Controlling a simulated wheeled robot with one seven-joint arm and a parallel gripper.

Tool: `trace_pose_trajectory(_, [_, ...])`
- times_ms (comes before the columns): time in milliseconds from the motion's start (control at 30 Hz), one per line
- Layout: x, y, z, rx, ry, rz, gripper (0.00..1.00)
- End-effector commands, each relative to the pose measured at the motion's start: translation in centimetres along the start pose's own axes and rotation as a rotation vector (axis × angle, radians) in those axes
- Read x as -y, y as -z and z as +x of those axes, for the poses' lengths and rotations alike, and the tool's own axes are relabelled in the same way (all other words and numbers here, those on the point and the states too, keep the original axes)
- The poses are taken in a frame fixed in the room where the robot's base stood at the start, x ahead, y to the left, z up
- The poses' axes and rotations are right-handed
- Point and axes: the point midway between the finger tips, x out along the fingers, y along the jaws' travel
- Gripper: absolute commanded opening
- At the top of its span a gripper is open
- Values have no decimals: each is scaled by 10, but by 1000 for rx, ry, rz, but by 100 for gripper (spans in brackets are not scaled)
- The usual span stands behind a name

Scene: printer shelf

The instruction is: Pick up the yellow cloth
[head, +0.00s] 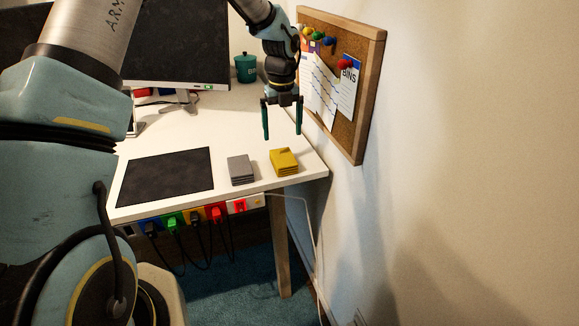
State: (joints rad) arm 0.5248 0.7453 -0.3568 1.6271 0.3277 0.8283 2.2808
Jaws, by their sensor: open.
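The yellow cloth (284,163) lies folded on the white desk near its right front corner. My gripper (282,136) points downward above the desk, with its two green fingers spread apart and nothing between them. The fingertips show just above the cloth in the picture, apart from it. How high they are over the desk is hard to tell from this one view.
A folded grey cloth (241,170) lies just left of the yellow one. A black mat (165,177) is farther left. A cork board (343,84) stands at the right. A monitor (177,45) and green pot (246,68) are behind. A power strip (200,213) runs along the front edge.

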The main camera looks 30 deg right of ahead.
Motion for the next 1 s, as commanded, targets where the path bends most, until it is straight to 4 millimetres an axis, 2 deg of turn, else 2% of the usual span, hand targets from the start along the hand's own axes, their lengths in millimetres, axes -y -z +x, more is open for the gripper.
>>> trace_pose_trajectory(200, [-1,1,33,-3,-2,-2,100])
trace_pose_trajectory(467, [0,3,52,-3,-2,-3,100])
trace_pose_trajectory(700, [0,6,87,-3,-1,-4,100])
trace_pose_trajectory(833, [0,5,95,-1,0,-6,100])
trace_pose_trajectory(1000, [0,5,96,0,0,-6,100])
